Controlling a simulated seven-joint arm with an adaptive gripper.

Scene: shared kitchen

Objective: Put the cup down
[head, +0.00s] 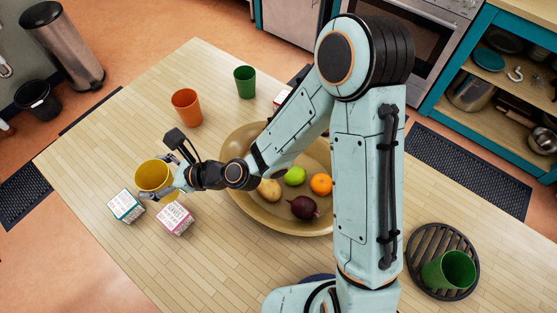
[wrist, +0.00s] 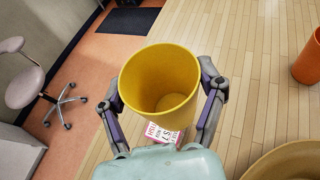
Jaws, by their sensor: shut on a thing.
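A yellow cup (head: 152,174) is upright at the left part of the wooden table (head: 120,260). My gripper (head: 166,178) is shut on the yellow cup, with one finger on each side. In the wrist view the cup (wrist: 160,72) is empty and its open mouth faces the camera; the gripper (wrist: 162,95) shows around it. Two small printed boxes stand beside the cup: a teal and white one (head: 125,206) and a pink and white one (head: 175,218). I cannot tell whether the cup's base touches the table.
An orange cup (head: 186,107) and a green cup (head: 245,82) stand farther back. A large bowl of fruit (head: 245,207) sits at the middle. Another green cup (head: 449,270) is on a dark round rack (head: 418,262) at right. The table's front left is clear.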

